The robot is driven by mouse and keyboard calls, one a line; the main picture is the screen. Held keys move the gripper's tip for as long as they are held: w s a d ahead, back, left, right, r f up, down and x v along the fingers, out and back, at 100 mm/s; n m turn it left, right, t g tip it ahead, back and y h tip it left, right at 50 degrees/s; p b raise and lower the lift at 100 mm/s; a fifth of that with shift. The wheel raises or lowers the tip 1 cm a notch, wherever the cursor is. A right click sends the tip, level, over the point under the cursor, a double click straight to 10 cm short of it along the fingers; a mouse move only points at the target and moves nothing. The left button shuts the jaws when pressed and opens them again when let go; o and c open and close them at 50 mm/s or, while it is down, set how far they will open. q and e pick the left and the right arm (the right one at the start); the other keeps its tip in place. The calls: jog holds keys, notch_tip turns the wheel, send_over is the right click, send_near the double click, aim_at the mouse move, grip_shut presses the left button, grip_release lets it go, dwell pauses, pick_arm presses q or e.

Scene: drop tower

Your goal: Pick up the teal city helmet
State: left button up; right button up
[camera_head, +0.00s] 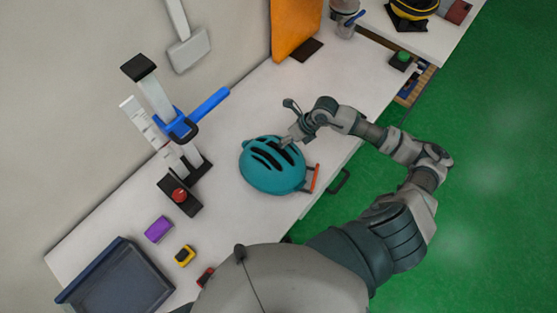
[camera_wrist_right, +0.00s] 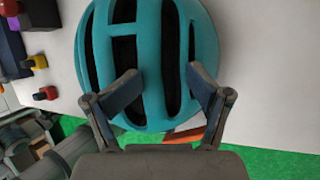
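The teal city helmet (camera_head: 272,171) rests on the white bench, dome up, with long dark vents and an orange strap at its right side. My right gripper (camera_head: 287,123) reaches over its far upper edge. In the right wrist view the helmet (camera_wrist_right: 140,45) fills the top middle. There, the two fingers of the right gripper (camera_wrist_right: 163,78) are spread apart over the vented shell, with nothing between the tips that I can see gripped. I cannot tell whether the tips touch the shell. My left gripper is not in view.
A drop tower with a blue arm (camera_head: 205,108) and a red button (camera_head: 180,195) stand left of the helmet. A purple block (camera_head: 158,229), a yellow button box (camera_head: 185,256) and a dark tray (camera_head: 118,281) lie nearer. An orange panel (camera_head: 296,28) stands behind. Bench around the helmet is mostly clear.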

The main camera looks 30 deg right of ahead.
jog(key=shift+s+f, duration=0.15)
jog(key=shift+s, duration=0.05)
jog(key=c, duration=0.4)
jog(key=shift+s, duration=0.25)
grip_shut()
jog(key=shift+w+a, duration=0.1)
jog(key=shift+r, duration=0.25)
notch_tip(320, 180, up, 10)
jog(key=shift+w, duration=0.45)
